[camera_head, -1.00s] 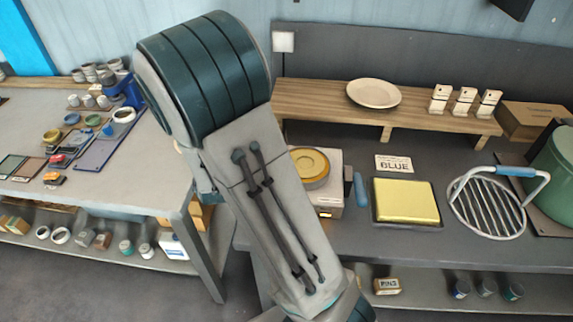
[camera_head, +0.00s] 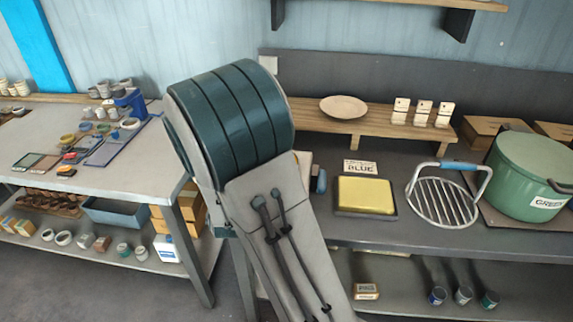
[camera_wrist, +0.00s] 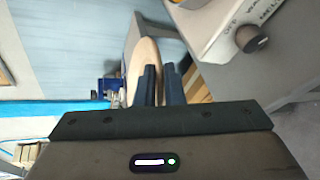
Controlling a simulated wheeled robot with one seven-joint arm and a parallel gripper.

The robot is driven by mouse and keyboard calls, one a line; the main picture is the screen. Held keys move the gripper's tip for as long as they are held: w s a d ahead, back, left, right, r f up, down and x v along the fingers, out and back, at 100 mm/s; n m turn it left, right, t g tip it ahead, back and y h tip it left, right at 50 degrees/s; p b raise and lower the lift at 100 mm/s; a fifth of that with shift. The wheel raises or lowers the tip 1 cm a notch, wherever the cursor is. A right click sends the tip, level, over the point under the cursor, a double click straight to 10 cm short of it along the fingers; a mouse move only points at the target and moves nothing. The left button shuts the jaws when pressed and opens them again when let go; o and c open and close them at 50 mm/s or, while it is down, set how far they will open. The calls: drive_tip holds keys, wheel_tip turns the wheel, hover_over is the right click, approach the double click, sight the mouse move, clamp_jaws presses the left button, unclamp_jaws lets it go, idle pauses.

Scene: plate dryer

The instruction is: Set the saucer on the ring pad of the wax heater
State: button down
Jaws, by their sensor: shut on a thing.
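My gripper (camera_wrist: 160,85) shows in the wrist view with its two dark fingers shut on a tan saucer (camera_wrist: 141,55). The saucer appears as a narrow disc, tilted edge-on to the wrist camera, and a finger covers part of it. The wax heater (camera_wrist: 215,28) is at the upper right of the wrist view, apart from the saucer, with a dark knob. In the head view my arm hides most of the heater (camera_head: 305,160), and its ring pad cannot be seen. My gripper and the held saucer are also hidden there.
A cream plate (camera_head: 343,106) lies on the wooden shelf (camera_head: 385,123), near several white blocks. A yellow pad (camera_head: 366,195), a wire rack (camera_head: 440,202) and a green pot (camera_head: 530,170) stand on the right bench. A cluttered table (camera_head: 60,170) is at left.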

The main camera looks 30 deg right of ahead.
drive_tip(key=s+d+r+m+g+h+b, duration=0.1)
drive_tip(key=s+d+r+m+g+h, duration=0.15)
drive_tip(key=d, duration=0.45)
drive_tip(key=s+d+r+m+g+h+b, duration=0.1)
drive_tip(key=s+d+r+m+g+h, duration=0.2)
drive_tip(key=d, duration=0.4)
drive_tip(key=s+d+r+m+g+h+b, duration=0.1)
drive_tip(key=d+r+m+g+h, duration=0.2)
drive_tip(key=d, duration=0.4)
drive_tip(key=shift+m+t, duration=0.45)
drive_tip(key=shift+w+a+f+p, duration=0.6)
drive_tip(key=shift+w+a+f, duration=0.55)
drive_tip(key=shift+w+f, duration=0.45)
drive_tip(key=shift+w+a+f+p, duration=0.55)
drive_tip(key=shift+w+a+f, duration=0.65)
drive_tip(key=shift+w+f, duration=0.45)
drive_tip(key=shift+w+a+f+p, duration=0.6)
drive_tip(key=shift+w+a+f, duration=0.55)
drive_tip(key=shift+w+f, duration=0.45)
drive_tip(key=shift+s+f, duration=0.15)
drive_tip(key=shift+f, duration=0.15)
drive_tip(key=c, duration=1.5)
unclamp_jaws()
drive_tip(key=shift+c, duration=0.2)
